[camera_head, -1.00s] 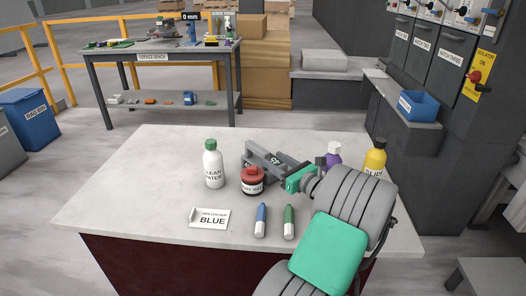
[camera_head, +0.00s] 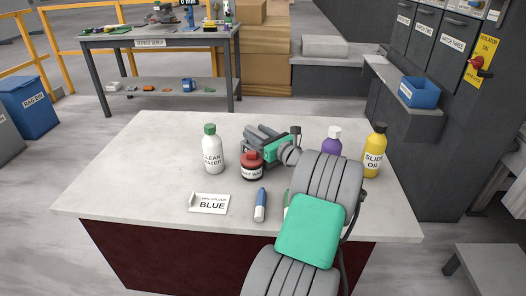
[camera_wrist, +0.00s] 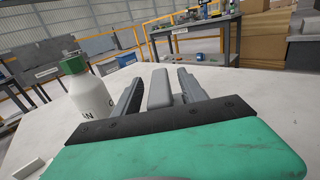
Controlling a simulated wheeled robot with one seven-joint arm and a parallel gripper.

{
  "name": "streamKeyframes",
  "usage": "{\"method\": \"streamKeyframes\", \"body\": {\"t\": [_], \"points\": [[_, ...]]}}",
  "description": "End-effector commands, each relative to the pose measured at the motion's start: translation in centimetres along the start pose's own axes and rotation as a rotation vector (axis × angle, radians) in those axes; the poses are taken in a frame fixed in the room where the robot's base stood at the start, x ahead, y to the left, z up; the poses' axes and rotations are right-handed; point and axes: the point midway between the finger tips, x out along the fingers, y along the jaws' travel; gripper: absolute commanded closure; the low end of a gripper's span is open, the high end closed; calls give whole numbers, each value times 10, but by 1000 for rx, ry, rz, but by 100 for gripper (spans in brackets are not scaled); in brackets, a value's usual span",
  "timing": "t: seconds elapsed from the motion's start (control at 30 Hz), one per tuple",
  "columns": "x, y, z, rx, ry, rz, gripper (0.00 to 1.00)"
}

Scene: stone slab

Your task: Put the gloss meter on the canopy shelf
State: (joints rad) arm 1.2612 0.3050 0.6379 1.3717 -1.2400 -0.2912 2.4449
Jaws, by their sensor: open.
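A grey rounded block, which looks like the gloss meter (camera_wrist: 160,88), stands on the stone slab (camera_head: 130,175), between the two fingers of my gripper in the wrist view. My gripper (camera_head: 264,136) is open, its dark fingers pointing toward the slab's far edge, one on each side of the block. I cannot tell whether either finger touches it. In the head view the fingers and my wrist largely hide the block. No shelf is clearly marked as the canopy shelf; a grey ledge (camera_head: 385,74) runs along the cabinets at the right.
Purple (camera_head: 332,143) and yellow (camera_head: 374,152) bottles stand right. A blue bin (camera_head: 419,92) sits on the ledge.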

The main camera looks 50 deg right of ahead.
Motion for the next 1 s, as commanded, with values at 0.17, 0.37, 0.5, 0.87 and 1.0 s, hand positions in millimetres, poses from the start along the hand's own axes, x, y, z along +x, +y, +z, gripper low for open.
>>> {"method": "streamKeyframes", "body": {"t": [0.17, 0.37, 0.5, 0.87, 1.0], "points": [[3, 0, 0, 2, 0, -1, 51], [3, 0, 0, 2, 1, -1, 62], [3, 0, 0, 2, 1, -1, 74], [3, 0, 0, 2, 1, -1, 100], [3, 0, 0, 2, 1, -1, 100]]}}
